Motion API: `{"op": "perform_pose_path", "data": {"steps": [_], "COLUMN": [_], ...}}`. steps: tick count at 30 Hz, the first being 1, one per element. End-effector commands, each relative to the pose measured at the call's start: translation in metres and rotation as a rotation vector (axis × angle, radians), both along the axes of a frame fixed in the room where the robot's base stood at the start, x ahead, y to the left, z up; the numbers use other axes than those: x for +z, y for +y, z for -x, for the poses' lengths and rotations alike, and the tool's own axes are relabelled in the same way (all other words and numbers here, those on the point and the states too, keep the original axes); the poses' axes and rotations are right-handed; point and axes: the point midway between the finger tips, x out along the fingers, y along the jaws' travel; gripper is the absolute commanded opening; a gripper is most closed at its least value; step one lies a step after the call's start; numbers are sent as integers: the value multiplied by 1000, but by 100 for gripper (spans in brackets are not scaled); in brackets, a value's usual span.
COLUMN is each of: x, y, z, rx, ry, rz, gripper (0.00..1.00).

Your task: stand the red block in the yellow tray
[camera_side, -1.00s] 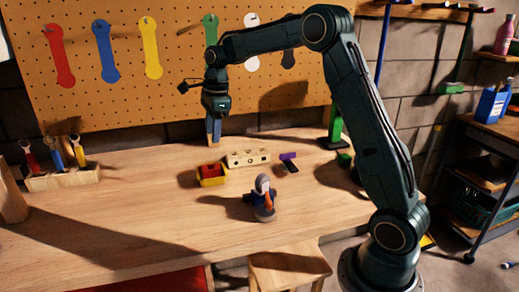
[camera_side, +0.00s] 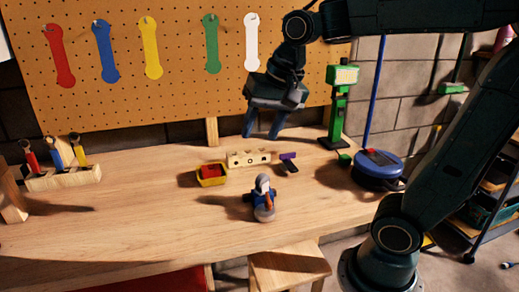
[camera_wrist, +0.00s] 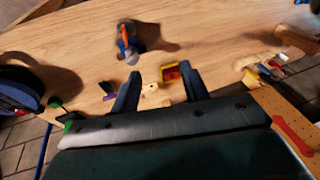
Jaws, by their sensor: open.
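The yellow tray (camera_side: 200,181) sits on the workbench left of centre, in front of a pale wooden block with holes. The red block (camera_side: 211,171) is inside the tray, low between its walls; I cannot tell for sure whether it stands or lies. In the wrist view the tray (camera_wrist: 165,76) shows small and far off between my fingers, with a bit of red in it. My gripper (camera_side: 261,136) is open and empty, its blue fingers spread, above the back of the bench to the right of the tray and apart from it.
The pale block with holes (camera_side: 249,158) lies close behind the tray. A blue and grey figure (camera_side: 263,200) stands in front, to the right. A purple-topped piece (camera_side: 288,160), a green stand (camera_side: 338,105) and a round blue object (camera_side: 377,166) are farther right. The bench's left middle is clear.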

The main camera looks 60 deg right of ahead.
Motion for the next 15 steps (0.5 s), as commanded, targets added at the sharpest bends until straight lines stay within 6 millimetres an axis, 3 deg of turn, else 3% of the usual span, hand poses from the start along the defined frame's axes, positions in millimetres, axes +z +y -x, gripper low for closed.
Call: {"op": "perform_pose_path", "data": {"steps": [9, 15], "x": [-19, -33], "y": [14, 16], "z": [74, 101], "rx": [426, 606], "ry": [-88, -121], "rz": [189, 281], "gripper": [45, 45]}}
